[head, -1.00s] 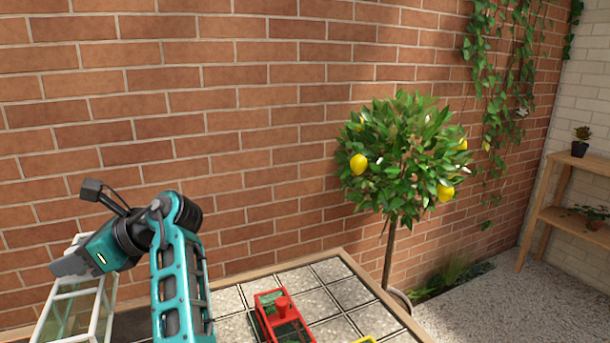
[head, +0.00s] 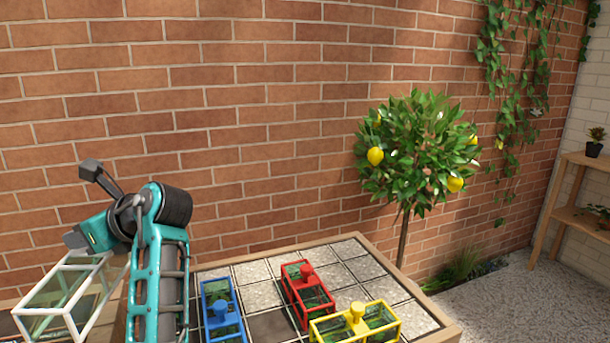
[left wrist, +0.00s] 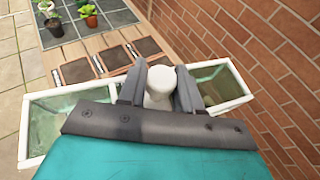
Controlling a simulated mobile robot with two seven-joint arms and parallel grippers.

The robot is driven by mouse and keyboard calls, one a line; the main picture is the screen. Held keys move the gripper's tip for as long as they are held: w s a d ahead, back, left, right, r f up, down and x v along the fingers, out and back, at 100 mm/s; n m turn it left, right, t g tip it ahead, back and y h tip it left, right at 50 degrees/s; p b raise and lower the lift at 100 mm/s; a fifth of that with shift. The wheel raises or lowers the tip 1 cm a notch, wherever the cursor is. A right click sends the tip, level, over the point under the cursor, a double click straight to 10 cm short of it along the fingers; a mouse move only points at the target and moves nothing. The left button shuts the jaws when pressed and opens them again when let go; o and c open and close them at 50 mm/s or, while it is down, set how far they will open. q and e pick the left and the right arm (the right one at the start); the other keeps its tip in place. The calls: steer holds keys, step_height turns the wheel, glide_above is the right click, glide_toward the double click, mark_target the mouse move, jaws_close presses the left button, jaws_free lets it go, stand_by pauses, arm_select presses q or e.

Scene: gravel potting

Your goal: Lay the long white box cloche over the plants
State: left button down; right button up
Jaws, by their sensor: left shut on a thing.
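The long white box cloche (head: 37,312) has a white frame and clear panes, and shows at the lower left in the head view. In the left wrist view the cloche (left wrist: 24,130) stretches out to both sides of my left gripper (left wrist: 160,88), which is shut on its white knob (left wrist: 160,80). Part of the cloche is hidden behind the gripper. My right gripper is not in view.
Blue (head: 222,310), red (head: 307,292) and yellow (head: 355,325) box cloches with knobs stand on the tiled table (head: 350,248). Dark square pads (left wrist: 114,58) lie on a wooden strip in the wrist view. A brick wall (head: 250,120) runs close behind the table. A lemon tree (head: 420,150) stands beyond it.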

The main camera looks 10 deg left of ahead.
arm_select(q)
steer(key=d+m+t, duration=0.1)
steer(key=w+d+m+t+h, duration=0.1)
steer(key=m+t, duration=0.1)
steer(key=d+r+m+t, duration=0.1)
steer(key=t, duration=0.1)
steer(key=shift+w+d+m+h, duration=0.3)
steer(key=shift+h, duration=0.1)
steer(key=s+d+f+m+t+h, duration=0.3)
steer(key=s+d+f+m+h, duration=0.1)
steer(key=d+f, duration=0.3)
steer(key=s+d+f+m+t+h, duration=0.3)
steer(key=d+f+m+h, duration=0.3)
steer(key=d, duration=0.6)
steer(key=shift+s+d+f+m+t+h, duration=0.25)
steer(key=shift+s+f+m+t+h, duration=0.15)
steer(key=shift+m+h, duration=0.4)
steer(key=shift+w+r, duration=0.1)
steer(key=shift+a, duration=0.15)
